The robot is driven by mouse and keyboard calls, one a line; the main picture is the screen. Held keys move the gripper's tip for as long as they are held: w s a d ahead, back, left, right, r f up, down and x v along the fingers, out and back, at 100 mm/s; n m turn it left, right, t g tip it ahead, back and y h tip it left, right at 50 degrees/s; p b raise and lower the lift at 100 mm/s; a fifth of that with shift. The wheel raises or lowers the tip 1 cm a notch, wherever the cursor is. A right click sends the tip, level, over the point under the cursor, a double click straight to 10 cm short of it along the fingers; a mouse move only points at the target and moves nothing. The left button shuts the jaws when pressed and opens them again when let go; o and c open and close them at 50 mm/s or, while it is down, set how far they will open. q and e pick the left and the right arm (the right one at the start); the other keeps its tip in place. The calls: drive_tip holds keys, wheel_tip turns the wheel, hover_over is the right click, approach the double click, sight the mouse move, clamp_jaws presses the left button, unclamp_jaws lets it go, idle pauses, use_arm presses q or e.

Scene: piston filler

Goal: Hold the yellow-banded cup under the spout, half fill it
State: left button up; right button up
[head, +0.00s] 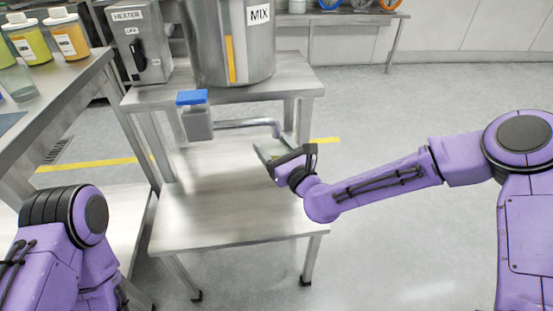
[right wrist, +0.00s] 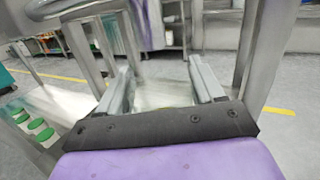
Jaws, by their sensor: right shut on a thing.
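My right gripper (head: 275,156) is just under the end of the spout (head: 250,124) in the head view. It is shut on a clear, faintly greenish cup (head: 266,147), mostly hidden by the gripper and hard to make out. I cannot see a yellow band on it or tell its fill level. In the right wrist view the two fingers of my right gripper (right wrist: 163,85) stand apart with see-through material between them. The spout's valve has a blue handle (head: 192,97) on a grey block. My left gripper is out of view.
The steel MIX tank (head: 232,45) and HEATER box (head: 140,45) stand on the upper shelf of a metal stand; its lower shelf (head: 225,200) is bare. A left bench holds capped bottles (head: 62,35) and a clear cup (head: 17,82). Floor at right is open.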

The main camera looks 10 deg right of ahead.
idle(0.4)
drive_tip(key=s, duration=0.5)
drive_tip(key=shift+s+f+b, duration=0.25)
drive_tip(key=shift+s+b, duration=0.1)
drive_tip(key=b, duration=0.2)
approach(272, 157)
drive_tip(key=a, duration=0.3)
drive_tip(key=shift+s+r, duration=0.1)
